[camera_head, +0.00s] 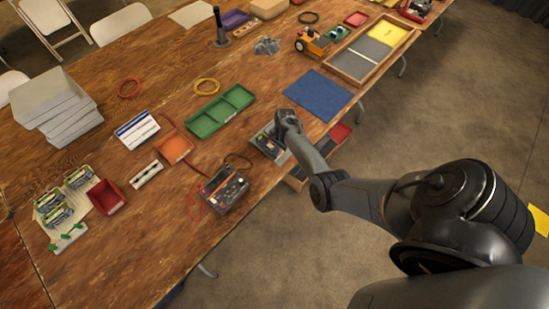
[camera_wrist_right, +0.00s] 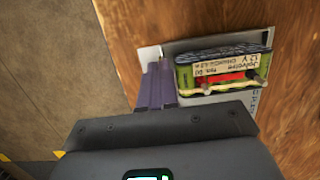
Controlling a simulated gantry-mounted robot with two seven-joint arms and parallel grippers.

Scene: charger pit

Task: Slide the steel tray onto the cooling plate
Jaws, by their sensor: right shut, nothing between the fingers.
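A shallow grey metal tray (camera_head: 261,143) lies near the table's front edge, and I take it as the steel tray. A dark green module with a printed label (camera_wrist_right: 222,71) sits in it. The tray's bare grey rim (camera_wrist_right: 148,54) shows in the right wrist view. My right gripper (camera_head: 281,129) is at the tray, its fingers (camera_wrist_right: 157,85) together beside the module, over the tray's edge. Contact cannot be told. A flat blue rectangle (camera_head: 318,95) lies up and right of the tray; whether it is the cooling plate is unclear. My left gripper is not in view.
A green compartment tray (camera_head: 220,110), an orange tray (camera_head: 174,148) and a meter with leads (camera_head: 223,188) lie left of my right gripper. A divided wooden box (camera_head: 345,62) is beyond the blue rectangle. Bare wood separates the green tray from the blue rectangle.

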